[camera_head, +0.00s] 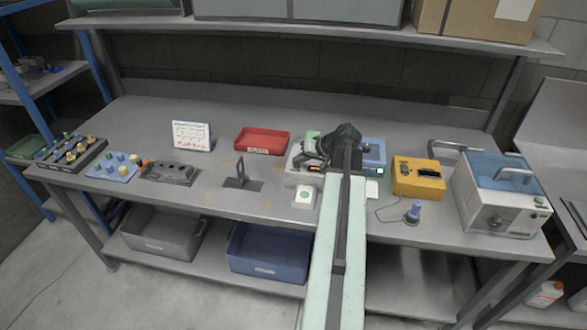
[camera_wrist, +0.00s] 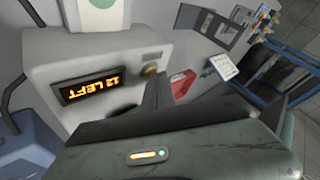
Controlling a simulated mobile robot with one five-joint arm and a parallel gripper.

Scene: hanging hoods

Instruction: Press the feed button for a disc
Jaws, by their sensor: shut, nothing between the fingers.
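A pale machine (camera_head: 294,179) with a lit amber display stands mid-bench, partly hidden by my arm. In the wrist view its grey face (camera_wrist: 110,55) carries the display (camera_wrist: 92,88), with text that seems to read "12 LEFT", upside down. In the head view my gripper (camera_head: 318,148) is over the machine.
A red tray (camera_head: 262,141) and black bracket (camera_head: 241,178) are to the left. A yellow box (camera_head: 418,177) and a white unit with blue lid (camera_head: 497,192) are to the right.

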